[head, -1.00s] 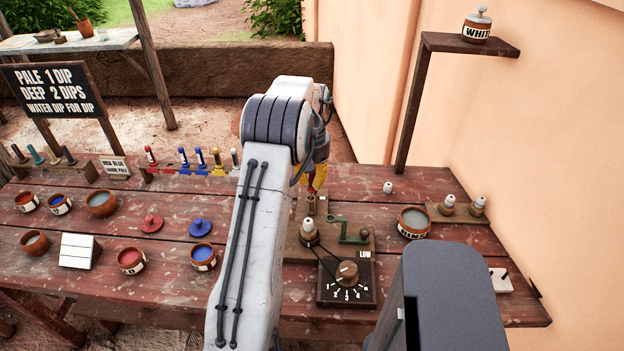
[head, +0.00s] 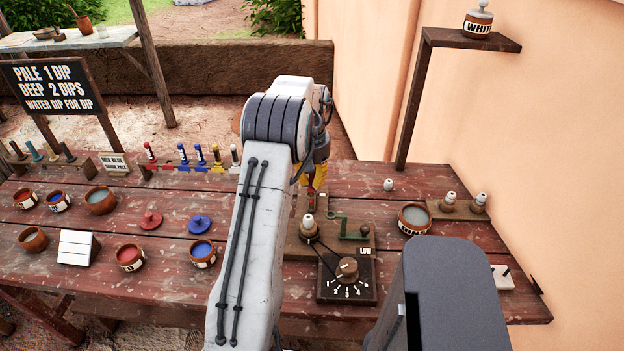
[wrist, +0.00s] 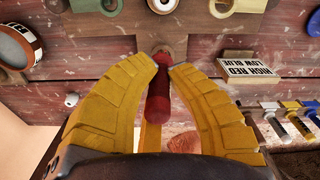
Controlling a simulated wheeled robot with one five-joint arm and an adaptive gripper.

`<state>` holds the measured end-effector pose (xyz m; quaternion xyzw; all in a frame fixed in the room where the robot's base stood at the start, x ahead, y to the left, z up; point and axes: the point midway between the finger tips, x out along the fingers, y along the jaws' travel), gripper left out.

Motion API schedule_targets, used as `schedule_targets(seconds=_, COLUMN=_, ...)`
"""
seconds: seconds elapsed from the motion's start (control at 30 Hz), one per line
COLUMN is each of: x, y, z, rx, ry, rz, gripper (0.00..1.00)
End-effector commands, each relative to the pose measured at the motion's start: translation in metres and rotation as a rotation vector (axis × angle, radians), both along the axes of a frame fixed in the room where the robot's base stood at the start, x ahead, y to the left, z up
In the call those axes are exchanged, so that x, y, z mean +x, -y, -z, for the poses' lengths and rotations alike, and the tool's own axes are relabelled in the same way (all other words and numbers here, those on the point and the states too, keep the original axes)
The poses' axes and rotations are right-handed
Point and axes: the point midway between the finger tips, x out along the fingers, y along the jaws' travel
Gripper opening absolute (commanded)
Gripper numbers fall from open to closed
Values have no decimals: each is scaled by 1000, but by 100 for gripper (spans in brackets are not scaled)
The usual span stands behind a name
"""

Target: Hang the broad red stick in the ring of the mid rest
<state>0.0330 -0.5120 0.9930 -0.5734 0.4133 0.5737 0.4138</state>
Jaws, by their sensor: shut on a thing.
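My gripper (wrist: 161,68) is shut on a dark red stick (wrist: 158,98), which lies between its yellow fingertips. In the head view my gripper (head: 314,180) is partly hidden behind my arm, and a bit of the red stick (head: 311,196) shows below it. The stick's lower end is at or just above the far edge of a wooden board (head: 300,248); I cannot tell whether it touches. In the wrist view the stick's far tip points at the edge of this board (wrist: 165,42).
A rack of coloured sticks (head: 190,168) and pots are to the left. A tall shelf (head: 470,40) rises behind.

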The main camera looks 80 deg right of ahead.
Motion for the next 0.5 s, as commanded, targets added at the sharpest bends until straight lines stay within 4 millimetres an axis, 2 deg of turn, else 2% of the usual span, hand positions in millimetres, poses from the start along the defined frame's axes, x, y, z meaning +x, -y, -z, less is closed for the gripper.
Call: schedule_targets(seconds=0.5, x=0, y=0, z=7, rx=0, ry=0, rz=0, gripper=0)
